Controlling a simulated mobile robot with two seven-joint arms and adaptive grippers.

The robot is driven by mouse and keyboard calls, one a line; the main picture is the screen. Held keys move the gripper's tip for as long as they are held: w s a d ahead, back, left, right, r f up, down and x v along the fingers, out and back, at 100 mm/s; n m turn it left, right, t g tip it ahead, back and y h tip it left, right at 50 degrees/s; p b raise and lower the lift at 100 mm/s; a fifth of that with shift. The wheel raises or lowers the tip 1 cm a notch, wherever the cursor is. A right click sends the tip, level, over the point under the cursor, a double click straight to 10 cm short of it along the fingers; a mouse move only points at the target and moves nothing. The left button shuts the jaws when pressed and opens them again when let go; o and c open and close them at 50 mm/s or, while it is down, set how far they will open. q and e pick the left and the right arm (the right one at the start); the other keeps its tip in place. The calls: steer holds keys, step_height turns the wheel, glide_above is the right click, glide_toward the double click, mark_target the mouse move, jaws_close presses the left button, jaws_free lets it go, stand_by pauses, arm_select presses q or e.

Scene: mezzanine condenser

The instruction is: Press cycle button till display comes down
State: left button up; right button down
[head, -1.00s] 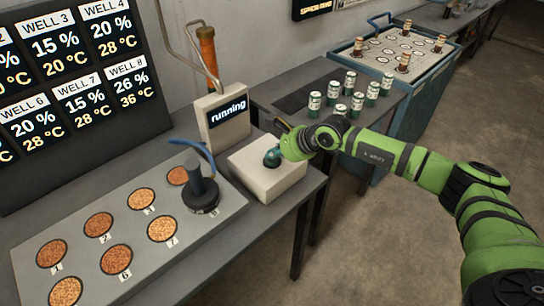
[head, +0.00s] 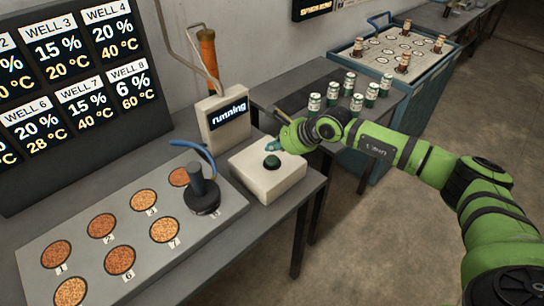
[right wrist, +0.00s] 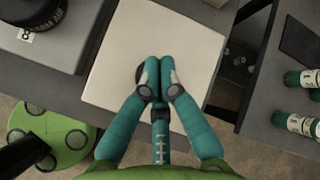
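The dark green button (head: 272,162) sits on a pale box (head: 262,183) on the grey bench. My right gripper (head: 285,142) is just behind and above it, apart from it in the head view. In the right wrist view its teal fingers (right wrist: 156,88) are shut together with nothing between them, over the pale box, partly hiding the dark button (right wrist: 140,72). The small display (head: 229,113) behind the box reads "running". The large well display (head: 85,95) shows WELL 8 at 6 % and 60 °C. My left gripper is not in view.
A plate of numbered granule wells (head: 150,235) holds a black weight-like object with a handle (head: 202,190) at its right end. Several white-and-green cans (head: 357,103) stand on the side table. A blue cart (head: 400,95) with brown bottles is behind. An orange-handled pipe (head: 208,52) rises behind the display.

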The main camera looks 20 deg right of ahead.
mark_target(274, 160)
steer(key=shift+r+p, duration=0.7)
steer(key=shift+r, duration=1.15)
